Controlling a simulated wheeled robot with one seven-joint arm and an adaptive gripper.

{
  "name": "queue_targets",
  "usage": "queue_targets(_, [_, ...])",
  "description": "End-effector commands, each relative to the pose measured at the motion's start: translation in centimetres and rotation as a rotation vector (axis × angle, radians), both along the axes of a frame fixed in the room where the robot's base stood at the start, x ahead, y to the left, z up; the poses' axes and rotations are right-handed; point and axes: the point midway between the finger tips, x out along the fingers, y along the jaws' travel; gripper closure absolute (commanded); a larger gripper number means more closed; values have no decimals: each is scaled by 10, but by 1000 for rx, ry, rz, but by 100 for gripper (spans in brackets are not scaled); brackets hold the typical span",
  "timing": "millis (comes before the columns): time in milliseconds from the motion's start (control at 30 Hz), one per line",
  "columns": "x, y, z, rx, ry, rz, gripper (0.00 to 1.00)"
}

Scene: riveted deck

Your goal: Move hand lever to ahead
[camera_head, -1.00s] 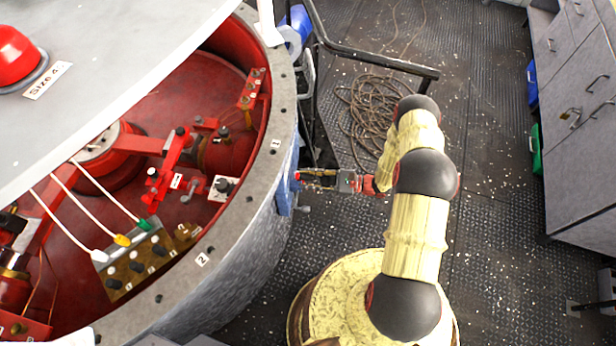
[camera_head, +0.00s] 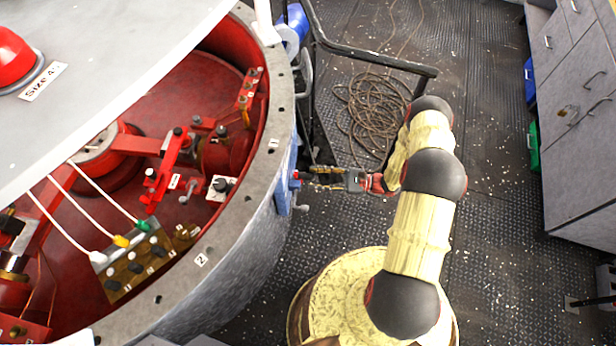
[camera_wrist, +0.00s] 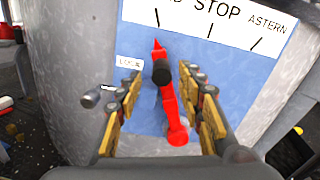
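The red hand lever (camera_wrist: 170,103) with a black knob (camera_wrist: 161,72) is on a blue panel (camera_wrist: 232,72) in the wrist view. Its pointed tip is up, leaning slightly left, towards the leftmost tick of the white scale plate (camera_wrist: 205,22). The plate reads a cut-off word ending in D, STOP and ASTERN. My gripper (camera_wrist: 165,76) is open, one finger on each side of the knob, with gaps on both sides. In the head view, my gripper (camera_head: 311,178) is at the blue panel (camera_head: 285,180) on the drum's outer side.
A small label reading LOCK (camera_wrist: 130,62) and a grey peg (camera_wrist: 92,98) are left of the lever. In the head view, a dark rail (camera_head: 375,58) and coiled rope (camera_head: 370,105) lie behind the arm.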

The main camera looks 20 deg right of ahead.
Motion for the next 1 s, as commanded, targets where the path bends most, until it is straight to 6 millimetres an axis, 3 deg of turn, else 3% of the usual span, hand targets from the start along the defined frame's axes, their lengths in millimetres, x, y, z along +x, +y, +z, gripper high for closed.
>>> queue_targets(200, [-17,-43,0,-2,-1,-4,62])
queue_targets(400, [-28,-68,0,-1,-2,-2,62])
queue_targets(1000, [-32,-75,0,-1,0,0,62])
